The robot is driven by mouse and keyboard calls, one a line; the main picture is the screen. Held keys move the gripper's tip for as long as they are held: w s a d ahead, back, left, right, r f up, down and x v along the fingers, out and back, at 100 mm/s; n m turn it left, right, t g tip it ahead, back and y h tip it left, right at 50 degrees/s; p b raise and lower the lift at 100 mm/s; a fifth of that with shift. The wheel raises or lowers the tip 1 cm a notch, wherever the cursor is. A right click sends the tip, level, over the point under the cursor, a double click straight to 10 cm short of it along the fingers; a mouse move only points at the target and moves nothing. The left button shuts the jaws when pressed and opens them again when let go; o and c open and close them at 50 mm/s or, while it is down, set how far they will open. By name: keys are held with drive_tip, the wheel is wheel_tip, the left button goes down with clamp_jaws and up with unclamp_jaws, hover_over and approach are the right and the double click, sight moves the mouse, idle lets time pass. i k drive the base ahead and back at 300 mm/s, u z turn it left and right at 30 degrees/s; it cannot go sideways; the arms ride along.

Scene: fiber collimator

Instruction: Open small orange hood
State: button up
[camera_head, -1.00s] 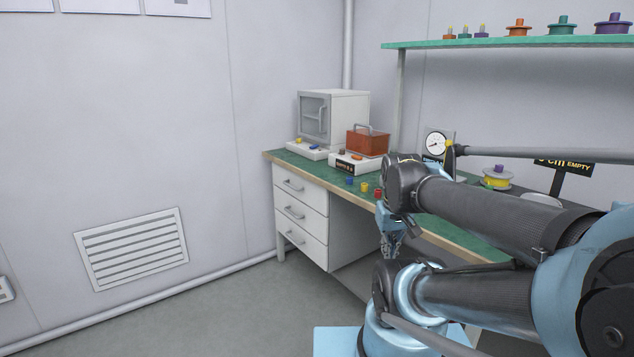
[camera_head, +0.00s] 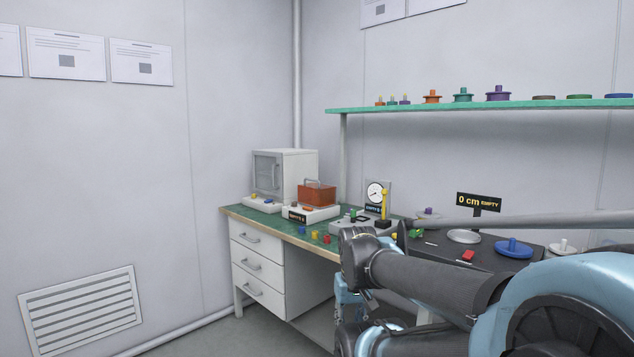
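The small orange hood (camera_head: 317,195) is a box with a metal handle on top. It sits on a white base (camera_head: 311,214) with a dark display, at the back of the green-topped bench, and looks closed. My gripper (camera_head: 347,309) is only partly visible, low beside the bench's front edge and behind my dark arm links. It is well apart from the hood, and its fingers are too hidden to show whether they are open.
A white cabinet (camera_head: 286,174) stands left of the hood. A dial gauge (camera_head: 376,193) stands to its right. Small coloured pieces (camera_head: 314,234) lie near the bench's front edge. A green shelf (camera_head: 480,105) with spools hangs above. Floor at left is clear.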

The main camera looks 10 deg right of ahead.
sight(319, 195)
drive_tip(key=z, duration=1.3)
drive_tip(key=k, duration=1.05)
drive_tip(key=u, duration=1.05)
drive_tip(key=i, duration=1.75)
drive_tip(key=z, duration=0.05)
